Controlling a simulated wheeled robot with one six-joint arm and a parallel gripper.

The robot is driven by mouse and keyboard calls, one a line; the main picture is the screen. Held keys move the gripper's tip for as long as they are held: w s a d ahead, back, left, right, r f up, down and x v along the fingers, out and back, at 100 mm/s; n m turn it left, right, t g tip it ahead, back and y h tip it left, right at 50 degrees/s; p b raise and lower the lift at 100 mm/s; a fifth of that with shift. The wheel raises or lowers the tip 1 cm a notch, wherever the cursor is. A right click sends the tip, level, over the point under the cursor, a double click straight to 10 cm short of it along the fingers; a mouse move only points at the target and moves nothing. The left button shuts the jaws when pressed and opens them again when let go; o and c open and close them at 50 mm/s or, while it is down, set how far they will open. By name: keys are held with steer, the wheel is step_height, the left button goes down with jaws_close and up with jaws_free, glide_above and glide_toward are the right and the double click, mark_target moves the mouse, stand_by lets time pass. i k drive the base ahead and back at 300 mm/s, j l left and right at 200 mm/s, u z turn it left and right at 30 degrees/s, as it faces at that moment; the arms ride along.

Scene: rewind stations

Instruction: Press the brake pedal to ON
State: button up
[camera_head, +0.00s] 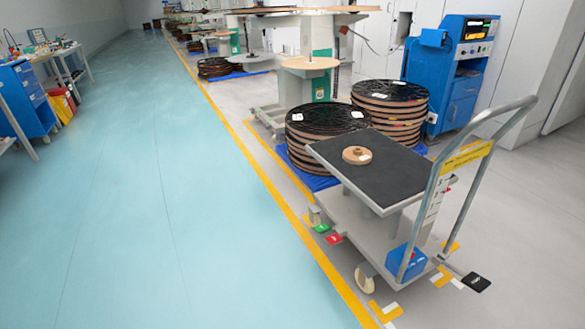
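A grey push cart (375,228) with a dark top and a bent handle stands at the right of the picture. Low on its near left side, close to the floor, are a small green pedal (321,228) and a small red pedal (333,239) with light marks too small to read. A black pad (476,282) with a small white mark sits low at the cart's right end; I cannot tell whether it is a pedal. Which pedal is pressed cannot be told. My gripper is not in view, and nothing touches the pedals.
A small brown spool (357,155) lies on the cart top. A blue box (406,262) sits on its lower deck. Stacked reels (391,108) and a blue cabinet (455,75) stand behind. The teal floor (165,220) left of the yellow line (270,178) is clear.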

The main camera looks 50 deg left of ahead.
mark_target(332, 238)
steer(key=u, duration=1.15)
steer(key=i+l+u, duration=0.1)
steer(key=l, duration=0.3)
steer(key=i+l+u, duration=0.1)
steer(key=l, duration=0.3)
